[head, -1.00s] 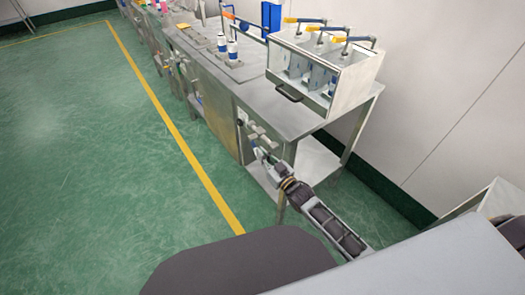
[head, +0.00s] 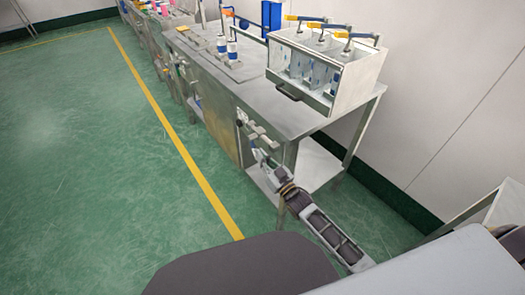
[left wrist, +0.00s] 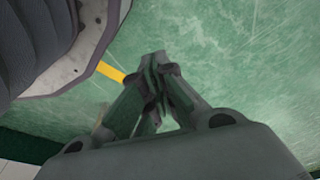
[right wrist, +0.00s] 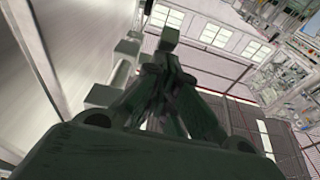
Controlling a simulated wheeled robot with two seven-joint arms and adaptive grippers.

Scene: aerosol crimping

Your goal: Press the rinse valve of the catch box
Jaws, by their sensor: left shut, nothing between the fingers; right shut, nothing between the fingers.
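My right gripper (head: 259,157) is shut and empty, low at the front of the steel bench, just below pale grey fittings (head: 257,131) on its front face. In the right wrist view the shut fingers (right wrist: 168,55) point up past pale blocky fittings (right wrist: 128,47) on the left; I cannot tell whether they touch. Which of these fittings is the rinse valve, and which part is the catch box, is unclear. My left gripper (left wrist: 157,72) is shut and empty above the green floor, and is out of the head view.
A steel box (head: 358,84) with clear-fronted compartments and coloured lever handles stands on the bench top (head: 262,100). White-and-blue cans (head: 232,50) stand farther back. A lower shelf (head: 318,165) and bench legs are near my right arm. The green floor (head: 90,150) on the left is free.

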